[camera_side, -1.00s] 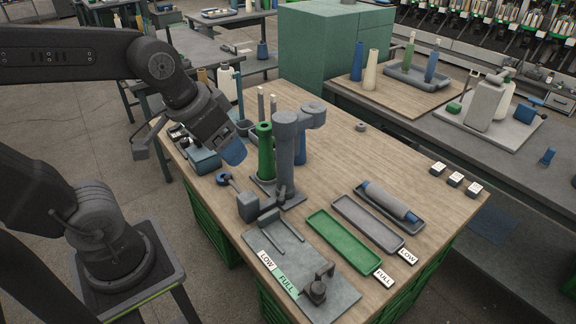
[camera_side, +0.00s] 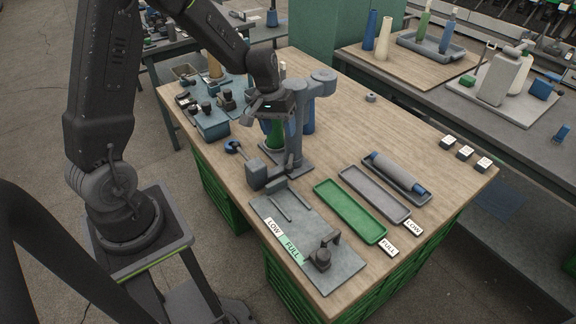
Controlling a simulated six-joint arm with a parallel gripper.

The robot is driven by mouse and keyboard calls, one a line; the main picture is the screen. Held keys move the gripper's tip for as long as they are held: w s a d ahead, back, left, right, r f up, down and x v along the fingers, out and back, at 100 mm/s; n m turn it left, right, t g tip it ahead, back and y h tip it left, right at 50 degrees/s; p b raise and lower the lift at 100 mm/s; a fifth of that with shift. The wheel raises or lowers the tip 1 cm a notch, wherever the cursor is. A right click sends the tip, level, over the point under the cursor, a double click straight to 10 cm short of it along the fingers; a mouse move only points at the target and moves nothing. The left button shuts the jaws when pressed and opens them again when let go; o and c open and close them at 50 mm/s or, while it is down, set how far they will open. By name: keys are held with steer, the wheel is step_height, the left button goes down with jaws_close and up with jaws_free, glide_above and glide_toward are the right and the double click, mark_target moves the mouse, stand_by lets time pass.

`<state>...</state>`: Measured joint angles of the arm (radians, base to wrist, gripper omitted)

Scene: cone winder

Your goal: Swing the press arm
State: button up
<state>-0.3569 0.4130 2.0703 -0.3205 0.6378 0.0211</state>
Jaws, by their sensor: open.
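The grey press stand rises from the wooden bench, with a short horizontal press arm (camera_side: 313,84) at its top. Its upright post (camera_side: 296,140) stands on a grey base. A green cone (camera_side: 274,137) stands behind the post at its left, and a blue cone (camera_side: 309,118) stands at its right. My gripper (camera_side: 271,106) is at the left of the press arm, above the green cone and close to the post. It is open; its fingertips are hard to make out, and I cannot tell whether it touches the press arm.
A grey plate marked LOW and FULL (camera_side: 320,283) lies in front. A green tray (camera_side: 350,212), an empty grey tray (camera_side: 373,196) and a tray holding a grey roll with blue ends (camera_side: 396,176) lie to the right. A blue-grey box (camera_side: 209,122) stands at left.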

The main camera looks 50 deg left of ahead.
mark_target(288, 165)
steer(key=f, duration=0.4)
steer(key=w+d+f, duration=0.1)
steer(key=f, duration=0.3)
steer(key=d+f, duration=0.1)
steer(key=f, duration=0.4)
steer(key=shift+w+d, duration=0.1)
steer(key=shift+w, duration=0.05)
steer(key=shift+c, duration=0.2)
jaws_close()
